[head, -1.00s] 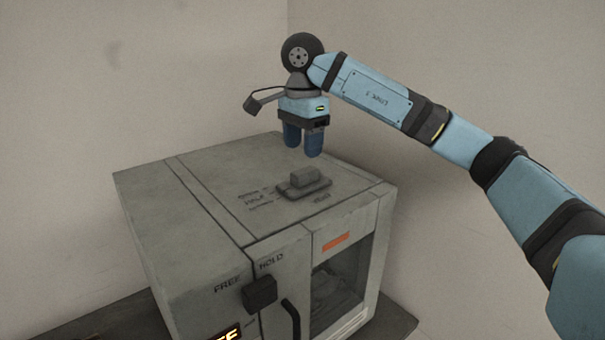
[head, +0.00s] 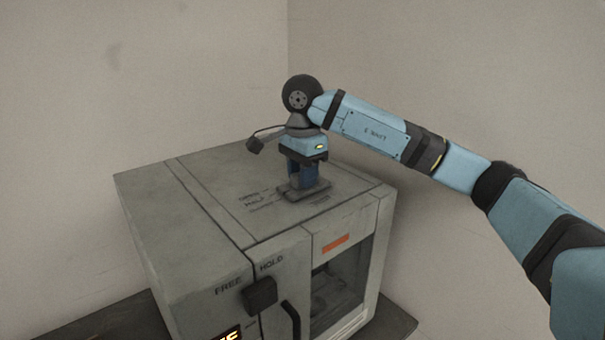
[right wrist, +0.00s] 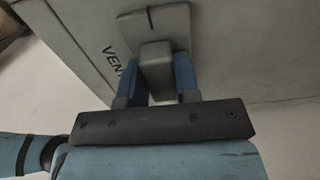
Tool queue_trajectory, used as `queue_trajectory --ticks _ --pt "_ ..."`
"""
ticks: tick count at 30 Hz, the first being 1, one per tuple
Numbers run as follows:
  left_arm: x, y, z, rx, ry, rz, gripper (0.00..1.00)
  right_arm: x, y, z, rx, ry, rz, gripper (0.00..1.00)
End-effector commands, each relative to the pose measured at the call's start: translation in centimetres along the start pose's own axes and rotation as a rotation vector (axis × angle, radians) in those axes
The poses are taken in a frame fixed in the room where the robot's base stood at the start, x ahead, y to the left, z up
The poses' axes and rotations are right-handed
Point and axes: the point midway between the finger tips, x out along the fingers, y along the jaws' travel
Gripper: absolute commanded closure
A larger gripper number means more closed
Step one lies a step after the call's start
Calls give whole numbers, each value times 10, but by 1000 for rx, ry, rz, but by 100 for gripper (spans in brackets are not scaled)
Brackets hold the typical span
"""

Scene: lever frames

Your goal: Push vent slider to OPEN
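The vent slider is a grey block knob (right wrist: 156,68) on a dark base plate (head: 316,190), on top of the grey cabinet (head: 210,190). My right gripper (head: 303,184) points down over it. In the right wrist view one blue finger is on each side of the knob, both close against it, so the gripper appears shut on it. In the head view the fingers hide most of the knob. Small position labels (head: 251,197) lie left of the plate, too small to read with certainty. Part of "VENT" shows in the right wrist view. My left gripper is not in view.
The cabinet front has a black knob (head: 260,294) near the words FREE and HOLD, a dark curved handle (head: 291,318), an orange label (head: 336,243) and a window (head: 338,285). Walls stand behind the cabinet. The top around the slider is clear.

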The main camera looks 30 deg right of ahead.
Motion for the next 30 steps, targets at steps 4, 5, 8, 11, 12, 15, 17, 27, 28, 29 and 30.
queue_trajectory --ticks 4,5,8,11,12,15,17,27,28,29,30 --pt "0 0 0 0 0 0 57 0 -1 0 0 0 0 100" --pt "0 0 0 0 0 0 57 0 -2 0 0 0 0 100" --pt "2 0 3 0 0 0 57 0 -16 0 3 -2 0 100" --pt "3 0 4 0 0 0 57 0 -36 0 3 -2 0 100" --pt "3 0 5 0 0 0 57 -1 -42 1 2 -2 -1 100" --pt "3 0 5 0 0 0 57 -1 -52 0 3 -1 -1 100" --pt "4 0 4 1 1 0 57 -1 -55 0 2 -1 -1 100" --pt "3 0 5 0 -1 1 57 -2 -55 0 2 -1 -4 50" --pt "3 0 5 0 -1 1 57 -2 -55 0 1 -1 -3 45" --pt "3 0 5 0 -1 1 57 -2 -55 0 1 -1 -3 45" --pt "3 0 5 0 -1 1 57 -1 -55 0 1 -1 -2 45"
